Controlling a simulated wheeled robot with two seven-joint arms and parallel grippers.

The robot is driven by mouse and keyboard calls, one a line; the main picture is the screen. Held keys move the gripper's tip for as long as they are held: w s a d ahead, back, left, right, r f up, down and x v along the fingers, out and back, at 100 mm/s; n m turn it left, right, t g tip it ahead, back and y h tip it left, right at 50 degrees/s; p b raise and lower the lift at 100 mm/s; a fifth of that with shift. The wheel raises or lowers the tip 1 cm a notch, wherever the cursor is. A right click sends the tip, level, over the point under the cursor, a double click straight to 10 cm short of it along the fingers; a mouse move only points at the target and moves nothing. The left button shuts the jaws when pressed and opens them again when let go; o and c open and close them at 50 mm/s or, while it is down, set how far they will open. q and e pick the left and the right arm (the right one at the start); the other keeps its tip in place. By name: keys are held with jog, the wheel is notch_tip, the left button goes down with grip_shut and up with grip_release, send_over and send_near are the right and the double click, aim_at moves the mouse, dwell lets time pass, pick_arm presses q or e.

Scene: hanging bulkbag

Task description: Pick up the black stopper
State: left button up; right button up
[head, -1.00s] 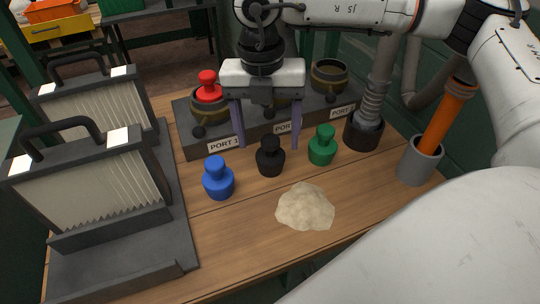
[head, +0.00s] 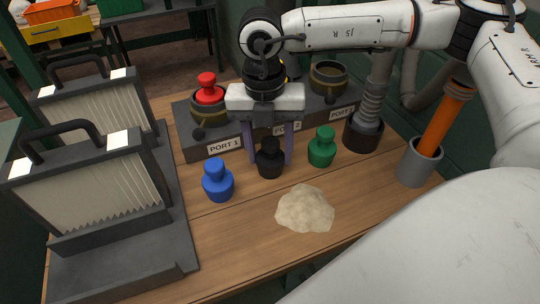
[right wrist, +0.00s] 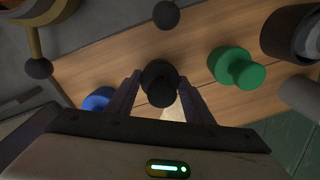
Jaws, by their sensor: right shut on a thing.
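The black stopper (head: 270,160) stands upright on the wooden table between the blue stopper (head: 217,181) and the green stopper (head: 322,147). My right gripper (head: 271,158) reaches down over it, with one finger on each side of its knob. In the right wrist view the black stopper (right wrist: 159,82) sits between the two fingertips (right wrist: 160,84), and the jaws are shut on it. Its base appears to rest on the table. My left gripper is not in view.
A dark port block (head: 230,135) stands behind, with a red stopper (head: 208,88) in its left port. A pale powder heap (head: 305,208) lies in front. Pleated filter panels (head: 90,190) stand left. A grey cup (head: 418,165) holding an orange rod stands right.

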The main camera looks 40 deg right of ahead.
notch_tip(320, 180, up, 9)
jog(key=shift+f, duration=0.1)
jog(key=w+d+r+n+p, duration=0.6)
jog(key=w+d+r+n, duration=0.3)
jog(key=d, duration=0.4)
jog(key=w+d+r+n+p, duration=0.15)
jog(key=d+n+p, duration=0.35)
jog(key=d+n, duration=0.65)
notch_tip(320, 180, down, 8)
jog(key=d+m, duration=0.2)
jog(key=shift+t, duration=0.4)
jog(key=shift+d+r+m, duration=0.1)
jog(key=shift+m, duration=0.15)
jog(key=shift+f, duration=0.2)
jog(key=shift+f, duration=0.35)
jog(key=shift+f, duration=0.9)
